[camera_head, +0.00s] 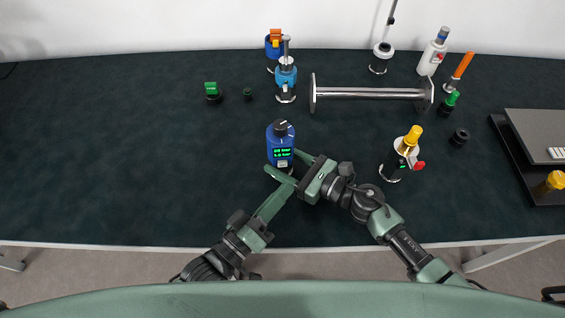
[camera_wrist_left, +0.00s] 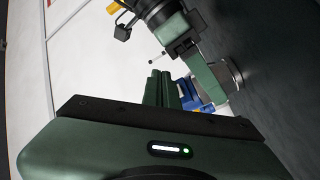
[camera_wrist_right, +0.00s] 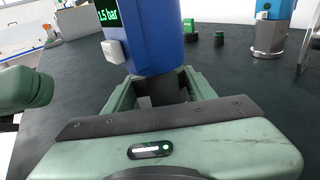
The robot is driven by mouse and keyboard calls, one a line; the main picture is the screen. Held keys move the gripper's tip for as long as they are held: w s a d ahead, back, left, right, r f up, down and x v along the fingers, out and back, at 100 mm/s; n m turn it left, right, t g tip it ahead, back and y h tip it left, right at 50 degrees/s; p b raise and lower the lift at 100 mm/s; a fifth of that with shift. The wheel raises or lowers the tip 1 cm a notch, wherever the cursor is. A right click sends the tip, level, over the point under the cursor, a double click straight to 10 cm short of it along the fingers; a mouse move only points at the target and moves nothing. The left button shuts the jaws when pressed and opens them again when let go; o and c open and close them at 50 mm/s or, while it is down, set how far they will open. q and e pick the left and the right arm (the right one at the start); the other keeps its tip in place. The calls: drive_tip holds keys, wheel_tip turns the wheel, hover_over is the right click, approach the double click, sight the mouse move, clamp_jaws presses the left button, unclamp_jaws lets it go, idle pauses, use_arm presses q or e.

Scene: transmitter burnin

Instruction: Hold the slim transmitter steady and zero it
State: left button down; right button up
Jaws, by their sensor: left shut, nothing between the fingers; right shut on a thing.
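The blue transmitter (camera_head: 279,132) stands upright on the dark table, with a black cap, a lit green display and a small pale button. In the right wrist view the transmitter (camera_wrist_right: 150,35) shows close up, its display ending in "1.5 bar" and the white button (camera_wrist_right: 115,51) below. My right gripper (camera_head: 291,168) is shut on the transmitter's lower part, one finger on each side; its fingers show in the right wrist view (camera_wrist_right: 160,92). My left gripper (camera_head: 287,184) is shut and empty just in front of the transmitter; its fingers (camera_wrist_left: 163,88) are together. I cannot tell whether they touch it.
A yellow-topped device (camera_head: 406,150) with a red handle stands to the right. Behind are a metal spool pipe (camera_head: 370,93), a blue device (camera_head: 286,75), a green-topped piece (camera_head: 211,90) and a white bottle (camera_head: 431,58). A grey-topped tray (camera_head: 530,165) is far right. The left table is clear.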

use_arm(q)
drive_tip(key=shift+w+a, duration=0.15)
drive_tip(key=shift+w, duration=1.35)
drive_tip(key=shift+w, duration=0.1)
idle(0.8)
drive_tip(key=shift+w, duration=0.35)
drive_tip(key=shift+w+a, duration=0.1)
drive_tip(key=shift+w, duration=0.4)
idle(1.2)
drive_tip(key=shift+s, duration=0.9)
drive_tip(key=s, duration=0.5)
drive_tip(key=shift+d, duration=0.35)
